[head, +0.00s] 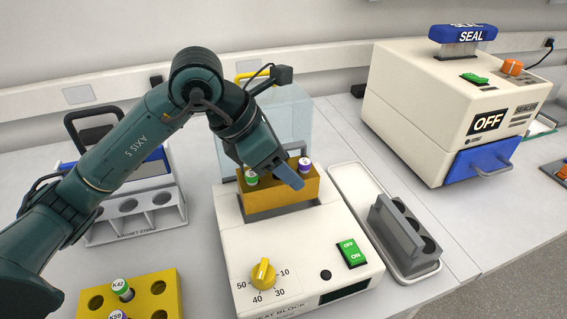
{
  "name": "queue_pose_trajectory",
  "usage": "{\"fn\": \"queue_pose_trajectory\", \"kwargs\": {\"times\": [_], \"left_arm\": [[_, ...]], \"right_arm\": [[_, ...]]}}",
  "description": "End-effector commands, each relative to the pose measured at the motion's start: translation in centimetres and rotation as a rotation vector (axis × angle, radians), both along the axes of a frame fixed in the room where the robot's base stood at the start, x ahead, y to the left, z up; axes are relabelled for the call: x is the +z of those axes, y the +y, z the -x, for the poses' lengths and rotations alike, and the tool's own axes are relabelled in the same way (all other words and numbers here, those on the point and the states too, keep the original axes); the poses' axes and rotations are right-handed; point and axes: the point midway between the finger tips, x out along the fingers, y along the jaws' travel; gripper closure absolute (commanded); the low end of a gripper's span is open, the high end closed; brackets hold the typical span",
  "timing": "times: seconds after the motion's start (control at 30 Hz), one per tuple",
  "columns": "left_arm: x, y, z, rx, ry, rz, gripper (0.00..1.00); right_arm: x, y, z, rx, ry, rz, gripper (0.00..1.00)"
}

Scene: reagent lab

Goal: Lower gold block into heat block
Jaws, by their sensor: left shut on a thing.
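The gold block (291,195) is at the grey well on top of the white heat block (236,243). A green-capped vial (251,177) and a purple-capped vial (305,164) stand upright in it. I cannot tell whether the gold block rests in the well or hangs just above it. My left gripper (279,172) reaches down from above and is shut on the gold block; the grip itself is mostly hidden by the gripper. The heat block has a yellow dial and a green switch on its front. My right gripper is not in view.
A second gold rack (157,284) with vials stands at the front left. A white magnet stand (155,222) is behind it. A grey holder (399,240) sits in a white tray right of the heat block.

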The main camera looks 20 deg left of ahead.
Motion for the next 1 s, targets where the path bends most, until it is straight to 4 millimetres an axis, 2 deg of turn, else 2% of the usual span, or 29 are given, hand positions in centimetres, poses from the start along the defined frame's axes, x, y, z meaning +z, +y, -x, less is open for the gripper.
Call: {"fn": "queue_pose_trajectory", "kwargs": {"times": [1.0], "left_arm": [[0.0,-0.05,-0.01,0.0,-0.006,0.005,0.89]], "right_arm": [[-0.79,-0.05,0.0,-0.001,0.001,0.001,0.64]]}}
